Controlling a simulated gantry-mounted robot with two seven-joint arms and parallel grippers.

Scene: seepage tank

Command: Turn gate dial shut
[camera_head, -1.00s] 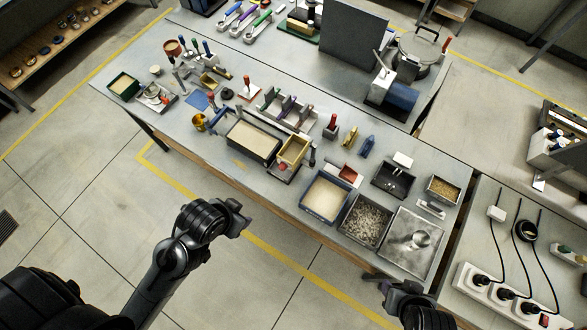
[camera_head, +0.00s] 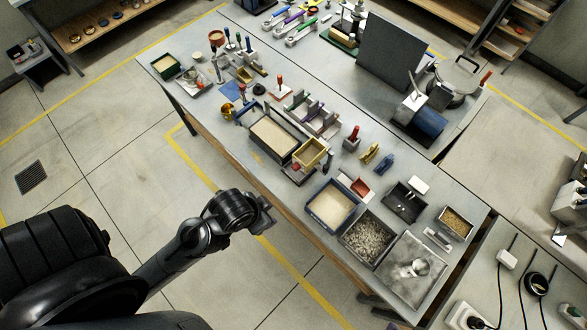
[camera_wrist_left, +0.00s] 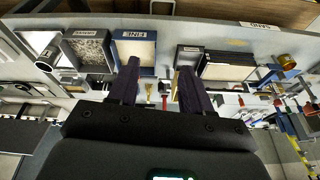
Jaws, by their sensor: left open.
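The long dark tank (camera_head: 272,140) filled with pale sand stands in the middle of the bench; it also shows in the left wrist view (camera_wrist_left: 228,72). A yellow open box (camera_head: 311,153) adjoins its right end, with a small red part (camera_head: 297,168) beneath. A round brass piece (camera_head: 228,112) is by its left end, also in the wrist view (camera_wrist_left: 287,62). I cannot tell which small part is the gate dial. My left gripper (camera_head: 268,212) is off the bench's front edge, apart from the tank. Its fingers (camera_wrist_left: 157,85) are spread and empty. My right gripper is out of view.
A bin of fine sand (camera_head: 333,204), a gravel bin (camera_head: 367,238) and a metal tray (camera_head: 410,270) fill the bench's right front. Small tools and holders stand behind the tank. A grey upright panel (camera_head: 392,52) stands further back. The floor in front is clear.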

